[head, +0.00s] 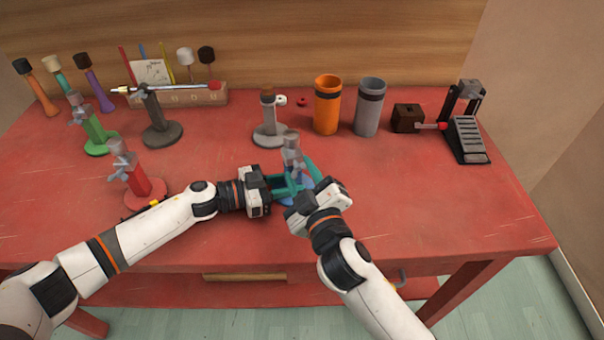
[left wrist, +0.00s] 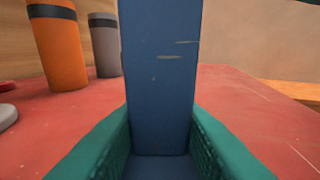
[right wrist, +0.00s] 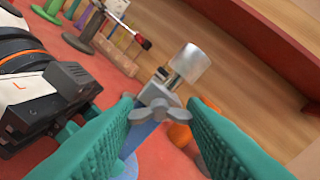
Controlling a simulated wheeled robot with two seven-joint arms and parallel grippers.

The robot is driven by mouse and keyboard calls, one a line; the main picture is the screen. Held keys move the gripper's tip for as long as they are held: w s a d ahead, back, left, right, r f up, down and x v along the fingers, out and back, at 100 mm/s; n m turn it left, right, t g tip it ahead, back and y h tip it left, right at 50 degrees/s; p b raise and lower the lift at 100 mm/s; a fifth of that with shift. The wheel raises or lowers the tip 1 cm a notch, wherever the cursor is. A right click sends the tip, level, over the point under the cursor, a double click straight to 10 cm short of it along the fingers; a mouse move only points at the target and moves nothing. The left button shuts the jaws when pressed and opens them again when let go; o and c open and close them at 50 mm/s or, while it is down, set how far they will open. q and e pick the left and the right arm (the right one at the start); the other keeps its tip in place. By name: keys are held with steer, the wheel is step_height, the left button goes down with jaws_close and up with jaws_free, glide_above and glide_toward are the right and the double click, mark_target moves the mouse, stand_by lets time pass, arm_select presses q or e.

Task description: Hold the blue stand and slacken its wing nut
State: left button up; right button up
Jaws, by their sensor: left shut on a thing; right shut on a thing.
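The blue stand (left wrist: 160,75) is upright near the front middle of the red table, mostly covered by my grippers in the head view. Its grey clamp head (head: 292,152) rises above them. My left gripper (head: 290,186) is shut on the blue post, with a teal finger on each side in the left wrist view. The grey wing nut (right wrist: 162,115) sits on the clamp in the right wrist view. My right gripper (head: 306,176) is shut on the wing nut, its teal fingers at the two wings. The wing nut is hidden in the head view.
A red stand (head: 142,188) and a green stand (head: 95,135) are at the left. A grey stand with a brown top (head: 268,125), an orange cup (head: 327,105) and a grey cup (head: 369,108) stand behind. The table's right front is clear.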

steer(key=n, duration=0.4)
steer(key=shift+n, duration=0.3)
stand_by(0.3)
steer(key=o, duration=1)
steer(key=v, duration=1.2)
